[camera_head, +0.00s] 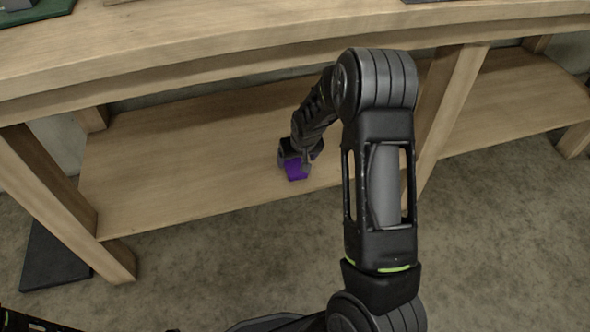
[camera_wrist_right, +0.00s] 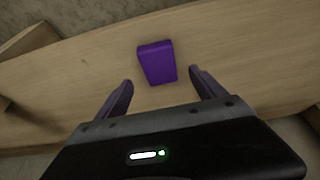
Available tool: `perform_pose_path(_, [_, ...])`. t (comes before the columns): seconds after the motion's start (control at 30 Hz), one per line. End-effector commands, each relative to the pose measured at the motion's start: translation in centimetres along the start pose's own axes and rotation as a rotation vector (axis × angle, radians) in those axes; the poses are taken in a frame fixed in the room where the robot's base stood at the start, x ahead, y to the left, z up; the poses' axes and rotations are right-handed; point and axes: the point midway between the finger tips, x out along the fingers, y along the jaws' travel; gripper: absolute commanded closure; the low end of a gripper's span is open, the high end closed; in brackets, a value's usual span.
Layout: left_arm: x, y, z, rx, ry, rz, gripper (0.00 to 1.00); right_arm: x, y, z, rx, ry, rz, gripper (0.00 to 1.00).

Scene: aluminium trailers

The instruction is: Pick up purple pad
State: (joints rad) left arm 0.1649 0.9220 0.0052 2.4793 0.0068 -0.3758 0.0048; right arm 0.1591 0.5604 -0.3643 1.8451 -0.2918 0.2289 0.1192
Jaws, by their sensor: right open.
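The purple pad (camera_head: 296,170) lies on the lower shelf of the wooden workbench, close to the shelf's front edge. In the right wrist view the purple pad (camera_wrist_right: 157,62) is a small flat block just beyond the fingertips, roughly centred between them. My right gripper (camera_wrist_right: 161,82) is open and empty, with its two fingers apart. In the head view my right gripper (camera_head: 301,161) reaches under the tabletop and partly covers the pad. No contact between fingers and pad shows. My left gripper is not in view.
The lower shelf (camera_head: 190,150) is otherwise bare around the pad. The thick tabletop (camera_head: 200,50) overhangs it. A wooden leg (camera_head: 445,110) stands to the right of my arm, another (camera_head: 50,185) at the left. A dark slab (camera_head: 50,260) is on the floor.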

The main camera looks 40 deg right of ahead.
Motion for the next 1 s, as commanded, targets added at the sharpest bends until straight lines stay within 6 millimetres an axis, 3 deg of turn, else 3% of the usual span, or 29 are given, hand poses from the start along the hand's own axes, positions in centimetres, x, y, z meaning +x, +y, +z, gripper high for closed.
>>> perform_pose_path(0.33, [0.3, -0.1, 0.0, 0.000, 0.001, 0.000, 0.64, 0.5, 0.0, 0.0, 0.000, 0.001, -0.001, 0.20])
perform_pose_path(0.7, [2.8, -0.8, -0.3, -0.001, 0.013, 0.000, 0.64, 5.2, 0.0, -0.1, 0.000, 0.001, -0.001, 0.20])
perform_pose_path(1.0, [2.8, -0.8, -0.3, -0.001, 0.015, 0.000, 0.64, 5.2, 0.0, -0.2, 0.000, 0.002, -0.001, 0.20])
